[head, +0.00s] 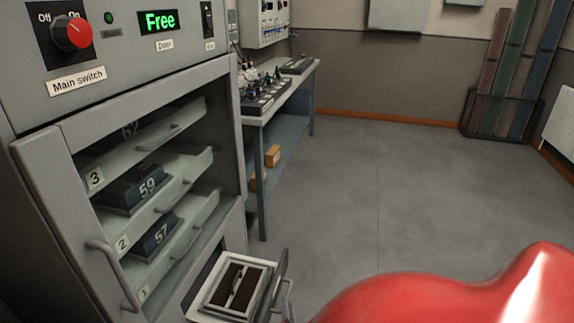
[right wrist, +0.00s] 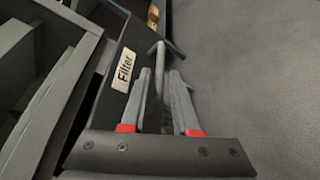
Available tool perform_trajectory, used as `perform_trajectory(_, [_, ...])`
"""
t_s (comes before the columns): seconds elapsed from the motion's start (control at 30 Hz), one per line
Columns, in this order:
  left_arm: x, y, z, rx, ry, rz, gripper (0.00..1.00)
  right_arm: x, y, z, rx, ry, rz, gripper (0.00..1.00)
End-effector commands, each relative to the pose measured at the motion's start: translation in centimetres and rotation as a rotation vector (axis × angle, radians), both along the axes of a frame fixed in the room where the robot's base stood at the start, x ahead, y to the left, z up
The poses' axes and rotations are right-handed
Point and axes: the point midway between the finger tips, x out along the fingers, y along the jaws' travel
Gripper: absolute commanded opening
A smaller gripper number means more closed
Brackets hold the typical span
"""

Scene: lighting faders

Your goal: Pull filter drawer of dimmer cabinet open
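The dimmer cabinet (head: 222,118) stands at the left in the head view. Its filter drawer (head: 265,305) is at the bottom and stands out from the cabinet, with a dark-slatted filter (head: 240,287) in a pale frame inside. The drawer has a bar handle (head: 288,296). In the right wrist view the dark drawer front carries a "Filter" label (right wrist: 123,70). My right gripper (right wrist: 161,75) is open, its two fingers on either side of the handle (right wrist: 159,52), with a gap visible. My red arm part hides the gripper in the head view. My left gripper is out of view.
Numbered shelves with dimmer modules (head: 150,187) and a side handle (head: 112,272) are above and left of the drawer. A workbench (head: 312,70) with a control desk stands behind. The grey floor (head: 400,190) to the right is clear.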

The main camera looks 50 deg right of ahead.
Motion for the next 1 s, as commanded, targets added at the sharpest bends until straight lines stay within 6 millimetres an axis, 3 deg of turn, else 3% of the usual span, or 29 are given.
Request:
perform_trajectory(0.3, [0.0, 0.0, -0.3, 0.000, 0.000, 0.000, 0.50, -4.9, 5.5, 1.3, 0.005, 0.003, 0.003, 0.28])
perform_trajectory(0.47, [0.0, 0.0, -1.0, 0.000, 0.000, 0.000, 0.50, -6.8, 7.6, 1.9, 0.005, 0.002, 0.004, 0.28])
perform_trajectory(0.63, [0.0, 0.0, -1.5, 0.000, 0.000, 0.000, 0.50, -7.9, 8.8, 2.4, 0.001, 0.002, 0.002, 0.28])
perform_trajectory(1.0, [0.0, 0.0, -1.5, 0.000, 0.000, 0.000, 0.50, -8.3, 9.0, 2.7, 0.000, 0.001, -0.004, 0.28])
